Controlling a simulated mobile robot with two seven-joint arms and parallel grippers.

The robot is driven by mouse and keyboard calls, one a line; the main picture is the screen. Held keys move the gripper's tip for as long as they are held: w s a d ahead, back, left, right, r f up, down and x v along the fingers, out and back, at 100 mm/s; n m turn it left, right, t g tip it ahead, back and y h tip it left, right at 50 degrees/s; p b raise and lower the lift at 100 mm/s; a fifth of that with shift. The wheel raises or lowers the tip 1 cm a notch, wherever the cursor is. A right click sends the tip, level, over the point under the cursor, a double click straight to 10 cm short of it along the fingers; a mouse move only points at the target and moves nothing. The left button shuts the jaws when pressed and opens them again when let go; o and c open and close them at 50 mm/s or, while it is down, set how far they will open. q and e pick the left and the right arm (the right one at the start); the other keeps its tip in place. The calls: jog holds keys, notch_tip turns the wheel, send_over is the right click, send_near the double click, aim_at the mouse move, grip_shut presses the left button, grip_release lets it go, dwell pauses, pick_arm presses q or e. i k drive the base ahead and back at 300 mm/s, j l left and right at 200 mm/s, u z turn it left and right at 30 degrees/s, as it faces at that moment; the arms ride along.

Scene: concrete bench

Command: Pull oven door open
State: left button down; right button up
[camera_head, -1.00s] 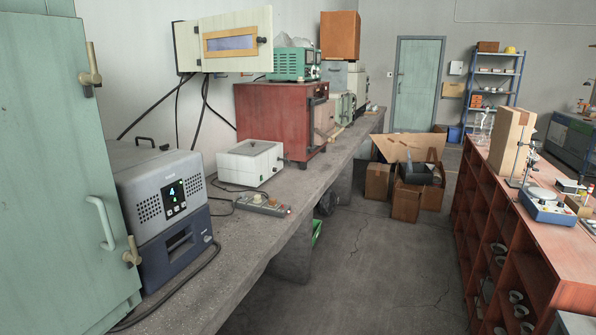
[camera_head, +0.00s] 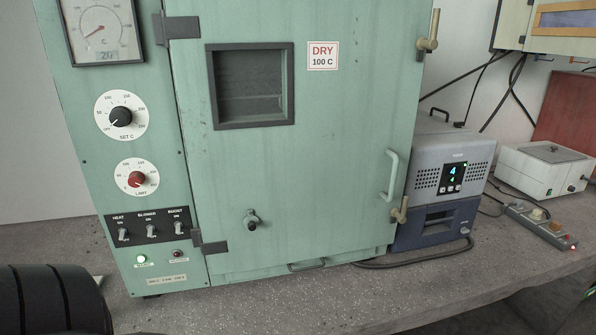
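The green oven (camera_head: 130,180) stands on the concrete bench in the head view. Its door (camera_head: 320,185) is shut, with a dark-framed window (camera_head: 250,85) and a "DRY 100 C" label. A pale green vertical handle (camera_head: 390,175) is on the door's right side. Brass latches sit at the right edge, one upper (camera_head: 431,38) and one lower (camera_head: 401,210). Dark hinges (camera_head: 178,27) are on the door's left side. A small knob (camera_head: 252,222) is low on the door. Neither gripper is in view.
A grey and blue instrument (camera_head: 440,185) stands right beside the oven. A white box (camera_head: 543,170) and a power strip (camera_head: 540,226) lie further right. Cables run along the bench (camera_head: 250,312). Bare bench lies in front of the oven. A black ribbed object (camera_head: 60,300) fills the lower left corner.

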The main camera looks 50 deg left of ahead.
aim_at(324, 176)
jog(key=u, duration=1.4)
jog(key=i, duration=0.4)
